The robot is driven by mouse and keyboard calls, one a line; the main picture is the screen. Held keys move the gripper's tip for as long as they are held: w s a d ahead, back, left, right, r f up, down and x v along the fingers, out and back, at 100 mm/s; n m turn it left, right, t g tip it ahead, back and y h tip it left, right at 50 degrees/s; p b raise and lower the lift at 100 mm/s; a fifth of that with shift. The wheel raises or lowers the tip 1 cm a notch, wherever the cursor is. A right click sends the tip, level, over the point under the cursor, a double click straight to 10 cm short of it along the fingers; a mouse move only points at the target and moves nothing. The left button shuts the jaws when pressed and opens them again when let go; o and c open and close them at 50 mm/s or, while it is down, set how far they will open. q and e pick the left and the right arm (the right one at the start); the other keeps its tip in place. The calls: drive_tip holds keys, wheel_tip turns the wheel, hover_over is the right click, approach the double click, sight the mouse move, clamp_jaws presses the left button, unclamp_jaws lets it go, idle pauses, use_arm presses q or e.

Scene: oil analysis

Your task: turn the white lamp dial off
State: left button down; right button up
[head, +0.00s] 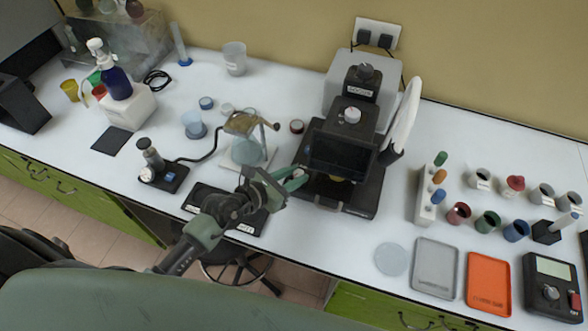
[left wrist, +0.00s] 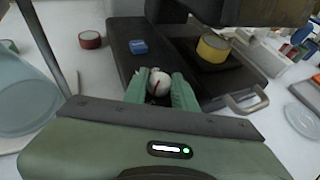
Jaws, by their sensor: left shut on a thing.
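In the head view, the left gripper (head: 297,180) reaches the instrument's left front edge from the front left, and the fingers largely hide the dial. My right gripper is not in view.
A glass beaker on a stand (head: 246,150) is close left of my gripper. An orange tray (head: 488,284) and a grey tray (head: 434,268) lie to the right.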

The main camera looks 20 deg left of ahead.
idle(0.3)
use_arm(q)
drive_tip(key=c, duration=1.1)
unclamp_jaws()
drive_tip(key=b+v, duration=0.1)
drive_tip(key=v, duration=0.6)
drive_tip(key=shift+s+a+r, duration=0.15)
drive_tip(key=shift+s+r, duration=0.05)
drive_tip(key=shift+s, duration=0.1)
